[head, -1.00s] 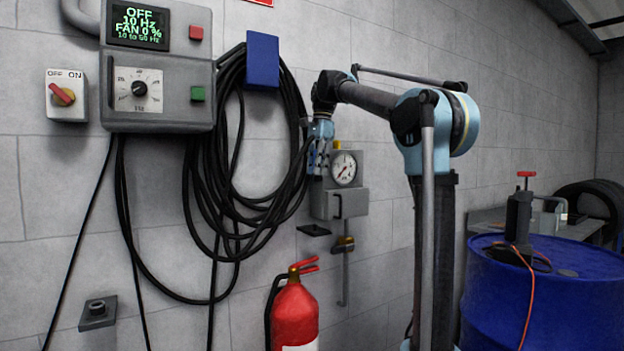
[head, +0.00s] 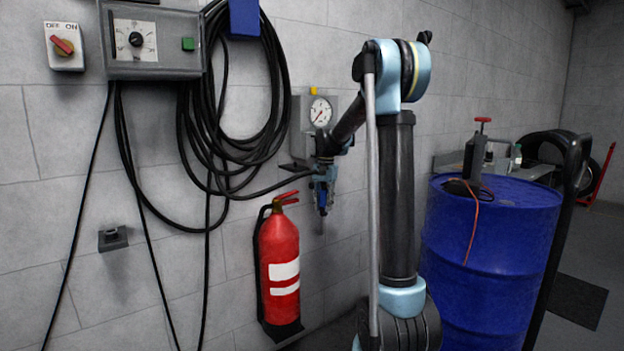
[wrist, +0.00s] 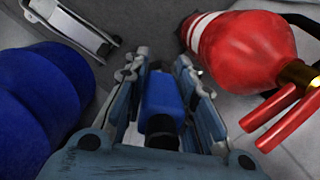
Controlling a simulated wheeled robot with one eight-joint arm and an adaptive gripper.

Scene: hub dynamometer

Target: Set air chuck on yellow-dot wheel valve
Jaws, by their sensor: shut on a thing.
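My gripper (head: 323,190) hangs pointing down in front of the wall, below the gauge box. It is shut on a blue-bodied piece with a dark end, which I take for the air chuck (wrist: 163,98); in the wrist view it sits between both fingers. In the head view a little of its blue shows between the fingers. A dark hose runs from the gripper area left toward the coil. No wheel valve or yellow dot shows in either view.
A red fire extinguisher (head: 280,262) stands close to my gripper, at right in the wrist view (wrist: 245,48). A blue drum (head: 490,250) stands right of my arm. The gauge box (head: 317,112), hose coil (head: 270,125) and switch box (head: 150,45) are on the wall. Dark tyres (head: 545,143) lie behind the drum.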

